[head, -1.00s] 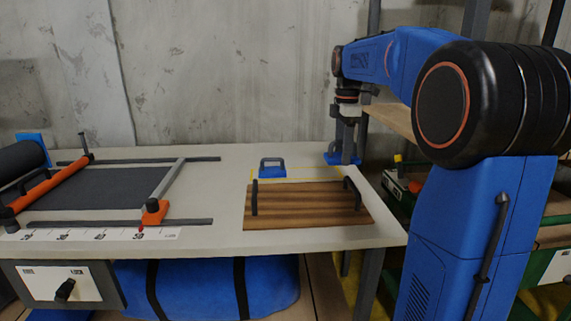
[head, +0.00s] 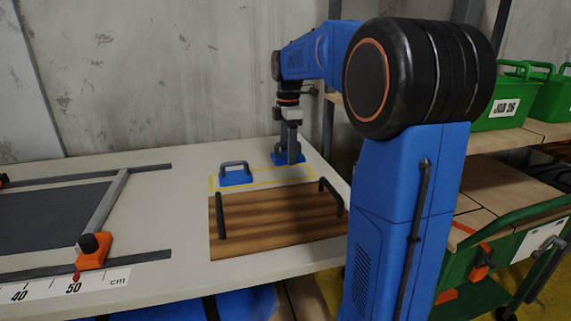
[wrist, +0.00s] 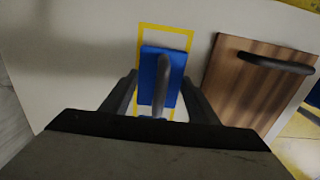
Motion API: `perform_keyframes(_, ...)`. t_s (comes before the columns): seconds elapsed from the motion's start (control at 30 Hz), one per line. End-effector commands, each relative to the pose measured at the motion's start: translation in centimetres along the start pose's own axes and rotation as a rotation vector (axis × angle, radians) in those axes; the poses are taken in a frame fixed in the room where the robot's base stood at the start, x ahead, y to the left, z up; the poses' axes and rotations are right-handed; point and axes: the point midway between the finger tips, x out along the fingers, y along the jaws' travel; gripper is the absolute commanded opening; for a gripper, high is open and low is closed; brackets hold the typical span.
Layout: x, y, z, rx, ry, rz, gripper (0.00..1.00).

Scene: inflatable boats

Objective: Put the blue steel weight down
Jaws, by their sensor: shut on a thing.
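The blue steel weight (head: 288,158), a flat blue block with a grey handle, is in my gripper (head: 291,143) over the right end of the yellow outline (head: 268,187) on the bench. In the wrist view this weight (wrist: 172,78) sits between the two fingers (wrist: 160,92), with the yellow outline (wrist: 188,42) around its far end and side. The fingers are shut on its handle. It appears upright and a little above the bench top; the exact gap cannot be told. A second, similar blue weight (head: 236,179) stands at the outline's left end.
A wooden board (head: 270,215) with two dark handles lies just in front of the outline. A dark mat with rails (head: 45,217) and an orange clamp (head: 93,255) is at left. Shelves with green crates (head: 497,108) and a green cart (head: 470,265) are at right.

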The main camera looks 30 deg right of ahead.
Motion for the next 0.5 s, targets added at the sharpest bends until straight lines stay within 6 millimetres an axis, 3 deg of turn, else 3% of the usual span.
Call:
perform_keyframes(0.27,1.3,0.0,0.0,0.0,0.0,0.001,0.0)
perform_keyframes(0.5,3.9,0.0,0.0,0.0,0.0,-0.001,0.0)
